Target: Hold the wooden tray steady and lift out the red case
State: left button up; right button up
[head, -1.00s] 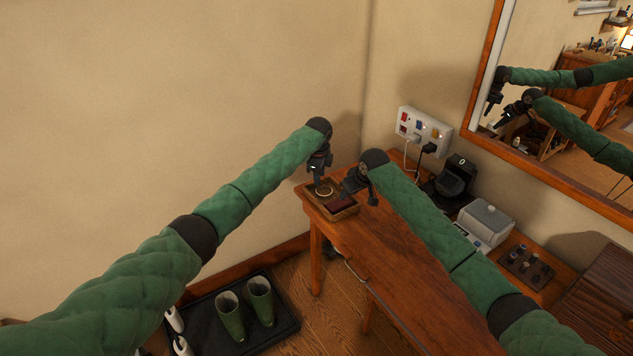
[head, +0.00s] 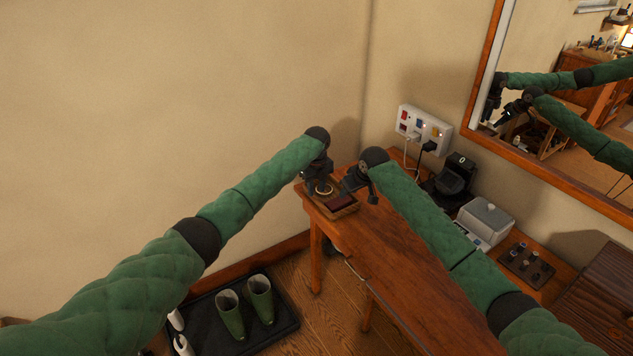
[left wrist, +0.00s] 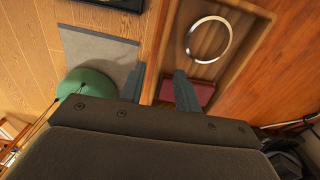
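My left gripper (head: 314,190) is low at the tray's left side. In the left wrist view my left gripper (left wrist: 158,88) is open, one finger over the inside of the tray and the other outside its wall; contact cannot be told. My right gripper (head: 360,192) is over the tray's far right side, fingers apart, apparently empty.
A pale ring (left wrist: 208,38) lies in the tray beside the case. A switch panel (head: 424,130) with plugs, a black stand (head: 452,180) and a grey-white box (head: 487,222) are at the table's back. The front tabletop (head: 385,260) is clear. Green boots (head: 232,315) stand on the floor.

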aim_at(316, 198)
pick_arm(q)
jog(key=shift+f, duration=2.2)
grip_shut()
